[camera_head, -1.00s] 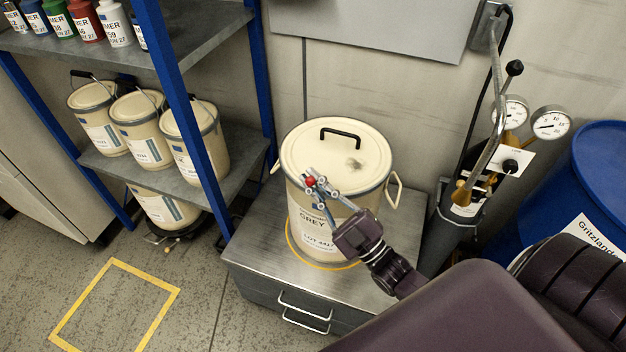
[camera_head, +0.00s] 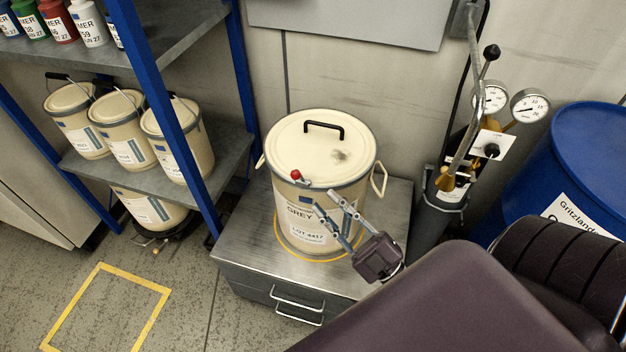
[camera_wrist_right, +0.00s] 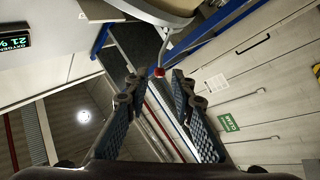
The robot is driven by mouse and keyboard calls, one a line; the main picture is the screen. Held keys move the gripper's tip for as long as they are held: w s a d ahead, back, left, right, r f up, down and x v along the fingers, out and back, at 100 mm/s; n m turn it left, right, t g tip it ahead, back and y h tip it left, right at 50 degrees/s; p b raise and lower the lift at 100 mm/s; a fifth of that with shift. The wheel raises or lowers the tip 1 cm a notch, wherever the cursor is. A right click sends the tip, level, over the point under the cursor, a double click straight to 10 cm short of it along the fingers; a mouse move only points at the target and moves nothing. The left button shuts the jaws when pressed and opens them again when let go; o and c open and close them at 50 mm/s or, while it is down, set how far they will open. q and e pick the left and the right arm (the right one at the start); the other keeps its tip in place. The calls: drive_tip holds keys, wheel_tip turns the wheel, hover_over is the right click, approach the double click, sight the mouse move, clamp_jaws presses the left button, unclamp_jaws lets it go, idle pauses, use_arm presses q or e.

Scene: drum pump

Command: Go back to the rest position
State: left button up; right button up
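My right gripper (camera_head: 323,199) is in front of the cream drum (camera_head: 290,222) labelled GREY, low and to the right of the red knob (camera_head: 296,175) on its rim. Its two fingers are spread and nothing is between them. In the right wrist view the open fingers (camera_wrist_right: 154,78) point toward the same red knob (camera_wrist_right: 157,72), which sits on a grey lever apart from the fingertips. The drum stands upright with its lid on, a black handle on top. My left gripper is not in view.
The drum stands on a metal cabinet (camera_head: 240,247) with drawer handles. A blue-post shelf (camera_head: 230,165) with several cream pails is at left. A pump with gauges (camera_head: 529,106) and a blue drum (camera_head: 590,150) are at right. A yellow floor square (camera_head: 72,307) is empty.

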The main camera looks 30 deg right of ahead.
drive_tip(key=shift+v, duration=1.1)
drive_tip(key=shift+w, duration=0.1)
